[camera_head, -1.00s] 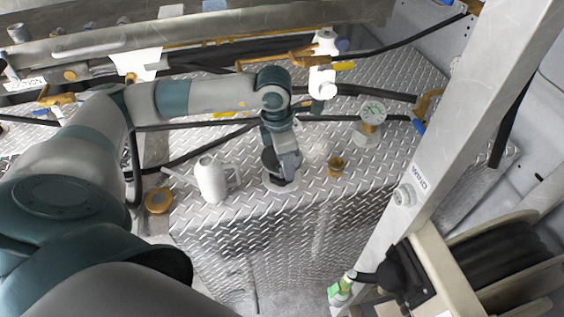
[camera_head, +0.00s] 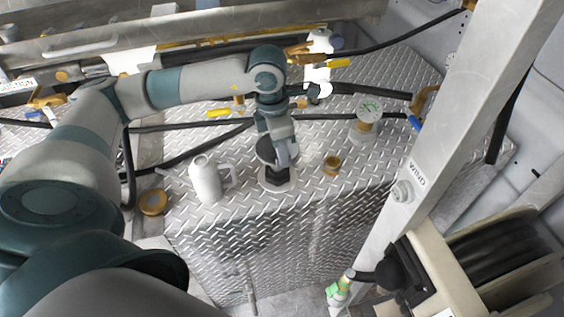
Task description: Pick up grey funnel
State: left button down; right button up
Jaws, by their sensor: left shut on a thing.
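The grey funnel (camera_head: 277,187) is on the diamond-plate tank top, between the white jug and a small brass fitting. Only part of its pale, round form shows, as my left gripper covers much of it from above. My left gripper (camera_head: 277,177) points down at the funnel and is shut on it. The fingertips are dark and small in the picture, so the exact grip is hard to see. I cannot tell whether the funnel still touches the plate. My right gripper is not in view.
A white jug (camera_head: 206,180) stands just left of the gripper. Black hoses (camera_head: 190,127) run behind. A slanted metal post (camera_head: 440,140) and a hose reel (camera_head: 500,255) are at the right.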

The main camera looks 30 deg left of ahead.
pick_arm(q)
notch_tip(320, 180, up, 5)
jog(key=shift+r+b, duration=0.15)
jog(key=shift+b, duration=0.65)
jog(key=shift+r, duration=0.65)
